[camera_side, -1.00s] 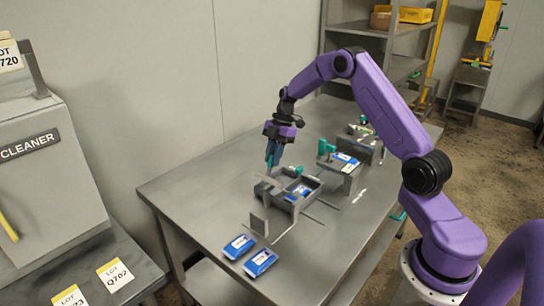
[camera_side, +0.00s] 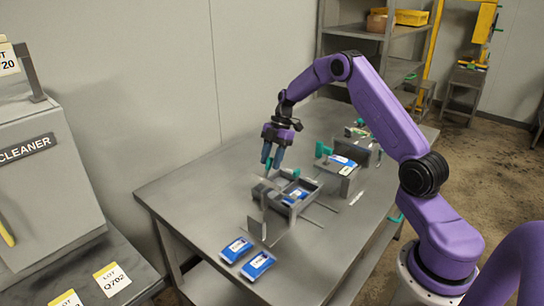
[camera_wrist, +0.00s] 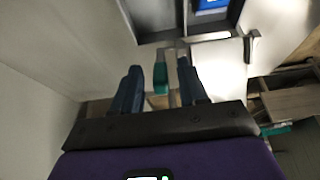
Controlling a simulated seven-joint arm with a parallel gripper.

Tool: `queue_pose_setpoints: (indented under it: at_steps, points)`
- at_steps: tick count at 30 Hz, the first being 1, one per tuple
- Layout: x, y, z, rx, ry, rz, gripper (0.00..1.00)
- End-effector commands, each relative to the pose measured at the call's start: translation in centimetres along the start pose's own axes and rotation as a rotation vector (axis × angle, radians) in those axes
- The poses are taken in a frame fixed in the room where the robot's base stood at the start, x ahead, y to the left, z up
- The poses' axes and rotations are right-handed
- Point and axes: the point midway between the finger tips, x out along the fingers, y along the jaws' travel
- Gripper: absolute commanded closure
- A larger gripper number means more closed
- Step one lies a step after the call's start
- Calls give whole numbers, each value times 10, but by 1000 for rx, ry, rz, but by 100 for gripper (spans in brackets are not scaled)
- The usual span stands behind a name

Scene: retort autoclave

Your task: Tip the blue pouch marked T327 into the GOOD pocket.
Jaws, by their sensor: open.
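My gripper (camera_side: 270,165) is open above the back-left corner of a grey tray-like fixture (camera_side: 318,187). In the wrist view its two dark fingers (camera_wrist: 158,75) stand on either side of a teal handle (camera_wrist: 160,80); I cannot tell if they touch it. One blue pouch (camera_side: 295,196) lies inside the fixture and partly shows in the wrist view (camera_wrist: 210,4). Another blue pouch (camera_side: 342,161) lies on a raised grey stand. Two more blue pouches, one left (camera_side: 236,249) and one right (camera_side: 258,264), lie on the table front. No T327 mark or GOOD label is readable.
The grey table (camera_side: 185,195) is clear at left. A second teal handle (camera_side: 322,149) stands by the raised stand. Thin rails and an upright plate are in front of the fixture. A cleaner machine (camera_side: 45,180) stands at far left, shelves (camera_side: 372,70) behind.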

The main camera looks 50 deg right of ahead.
Motion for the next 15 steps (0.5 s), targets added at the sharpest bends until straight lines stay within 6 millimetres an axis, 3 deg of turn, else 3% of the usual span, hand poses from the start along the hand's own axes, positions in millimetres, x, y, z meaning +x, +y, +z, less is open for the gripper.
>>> queue_pose_setpoints:
  at_steps: [5,15]
  points:
    - [-10,1,-1,-2,-1,2,57]
    - [-76,1,0,-2,-2,4,57]
